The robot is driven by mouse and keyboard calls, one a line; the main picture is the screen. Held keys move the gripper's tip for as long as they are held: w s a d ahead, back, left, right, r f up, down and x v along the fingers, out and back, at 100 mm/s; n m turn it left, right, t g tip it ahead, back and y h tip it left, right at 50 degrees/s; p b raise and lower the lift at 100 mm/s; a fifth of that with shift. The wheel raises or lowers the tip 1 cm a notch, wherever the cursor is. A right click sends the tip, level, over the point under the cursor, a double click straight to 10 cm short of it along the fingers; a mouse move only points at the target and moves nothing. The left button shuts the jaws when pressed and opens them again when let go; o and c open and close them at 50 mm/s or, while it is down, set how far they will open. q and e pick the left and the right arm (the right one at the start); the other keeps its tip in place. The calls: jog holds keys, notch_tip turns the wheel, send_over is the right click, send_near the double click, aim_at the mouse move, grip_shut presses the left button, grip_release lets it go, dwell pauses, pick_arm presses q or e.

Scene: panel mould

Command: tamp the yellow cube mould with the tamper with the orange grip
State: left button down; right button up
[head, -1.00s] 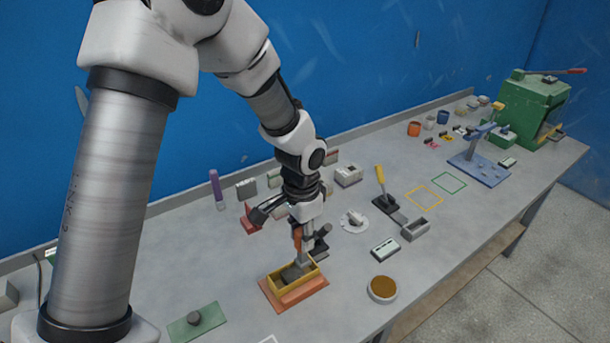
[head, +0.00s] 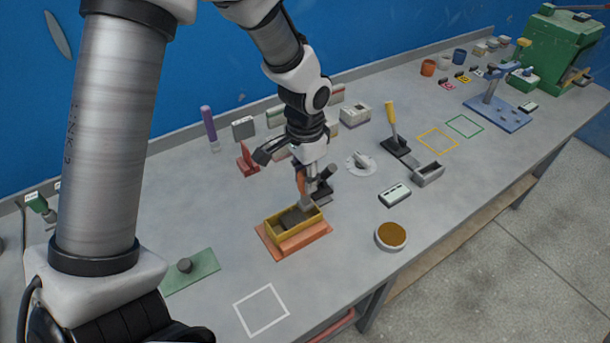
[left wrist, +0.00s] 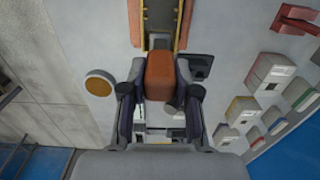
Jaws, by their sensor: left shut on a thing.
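The yellow cube mould (head: 298,236) sits on an orange-red base plate (head: 280,251) near the middle of the bench. Dark grey fill (head: 291,218) shows inside it. My left gripper (head: 304,184) points down over the mould's far right part and is shut on the orange grip of the tamper (head: 300,181). The tamper's grey lower end is at the mould's far right end; whether it touches the fill I cannot tell. In the left wrist view the orange grip (left wrist: 160,76) is between the fingers, and it hides part of the mould (left wrist: 180,30). My right gripper is not in view.
A green plate with a grey knob (head: 203,272) lies to the left, and a white outlined square (head: 262,310) is in front. A brown-filled bowl (head: 391,237) stands right. A yellow-handled tool (head: 392,120) stands behind. The bench between the mould and the bowl is clear.

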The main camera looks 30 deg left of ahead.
pick_arm(q)
jog(key=shift+s+r, duration=0.2)
jog(key=shift+w+f, duration=0.25)
jog(key=shift+f, duration=0.1)
jog(key=shift+s+f+b, duration=0.15)
jog(key=shift+f+b, duration=0.5)
jog(key=shift+f, duration=1)
jog(key=shift+r, duration=0.1)
notch_tip(320, 180, up, 4)
jog(key=p, duration=0.4)
jog(key=shift+f, duration=0.2)
jog(key=shift+f, duration=0.1)
